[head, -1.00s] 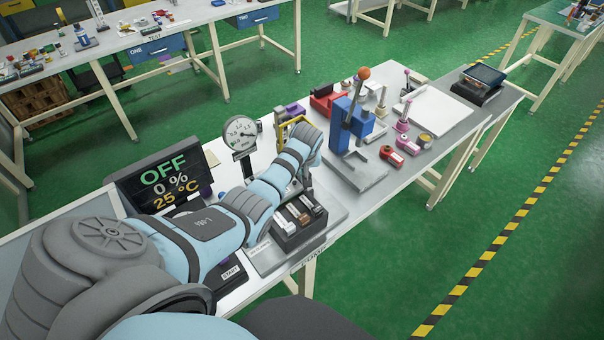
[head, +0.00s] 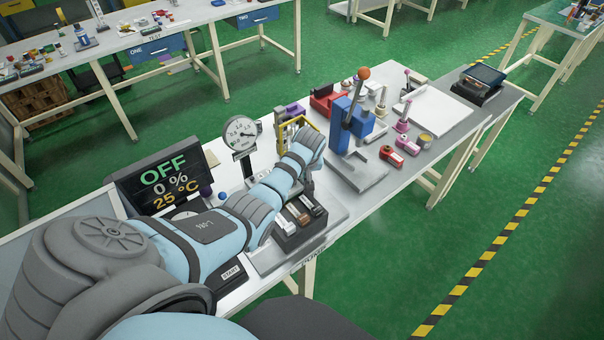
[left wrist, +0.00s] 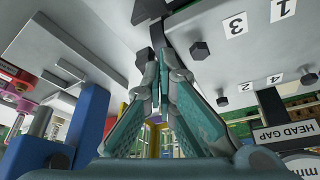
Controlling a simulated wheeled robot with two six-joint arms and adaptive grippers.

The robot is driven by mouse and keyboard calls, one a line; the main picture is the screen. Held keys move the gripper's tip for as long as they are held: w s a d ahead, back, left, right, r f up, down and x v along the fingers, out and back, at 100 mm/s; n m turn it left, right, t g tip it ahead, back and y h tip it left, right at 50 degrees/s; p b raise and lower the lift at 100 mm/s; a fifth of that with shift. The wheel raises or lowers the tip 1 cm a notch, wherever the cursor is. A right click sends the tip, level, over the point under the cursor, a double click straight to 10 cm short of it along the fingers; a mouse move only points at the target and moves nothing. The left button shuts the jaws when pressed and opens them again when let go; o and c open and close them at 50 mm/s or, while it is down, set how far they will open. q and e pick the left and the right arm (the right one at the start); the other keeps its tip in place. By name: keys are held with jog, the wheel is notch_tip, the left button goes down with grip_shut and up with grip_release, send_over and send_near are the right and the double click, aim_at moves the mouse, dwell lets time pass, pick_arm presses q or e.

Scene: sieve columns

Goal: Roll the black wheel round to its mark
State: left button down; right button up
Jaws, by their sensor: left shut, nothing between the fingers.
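My left gripper (head: 308,184) is at the near bench, mostly hidden behind my own wrist in the head view. In the left wrist view its teal fingers (left wrist: 161,66) are together, with nothing between them. Black shapes are close to the fingertips: a dark piece (left wrist: 158,10) at the top edge and a dark stem below it. I cannot tell whether either belongs to the black wheel, or whether the fingers touch them. I cannot make out the wheel or its mark clearly in either view. My right gripper is not in view.
A dial gauge (head: 241,134) stands left of a yellow frame (head: 299,122). A blue lever press (head: 350,128) stands to the right. A black tray (head: 297,232) of blocks is in front, near the bench edge. Numbered labels (left wrist: 236,24) and black knobs (left wrist: 200,48) show close by.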

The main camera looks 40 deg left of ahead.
pick_arm(q)
jog(key=shift+r, duration=2.5)
